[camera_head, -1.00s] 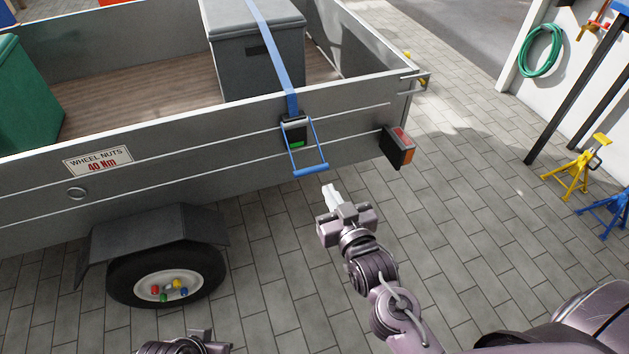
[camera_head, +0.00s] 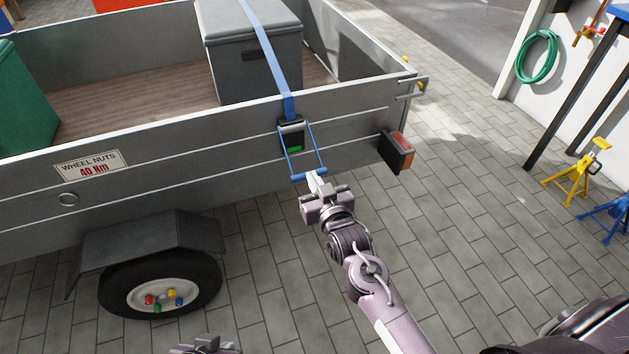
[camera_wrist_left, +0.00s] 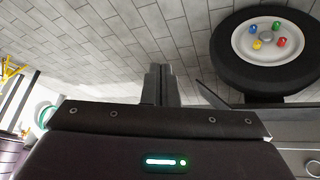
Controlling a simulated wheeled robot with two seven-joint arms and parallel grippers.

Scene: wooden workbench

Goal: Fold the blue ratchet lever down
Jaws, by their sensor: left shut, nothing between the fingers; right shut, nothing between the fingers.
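The blue ratchet lever (camera_head: 308,175) is a U-shaped frame of two thin rods and a crossbar. It extends outward and downward from the black ratchet body (camera_head: 291,130) on the trailer's side; its exact angle is hard to tell. A green patch shows on the ratchet. My right gripper (camera_head: 314,177) is shut and empty, with its fingertips at the crossbar; I cannot tell whether they touch. My left gripper (camera_head: 207,346) shows only partly at the bottom edge. In the left wrist view its fingers (camera_wrist_left: 157,80) are shut and empty, over the paving.
The blue strap (camera_head: 265,50) runs over a grey box (camera_head: 250,70) in the trailer. A tail light (camera_head: 396,151) sticks out right of the lever. The mudguard (camera_head: 150,245) and wheel (camera_head: 160,285) are lower left.

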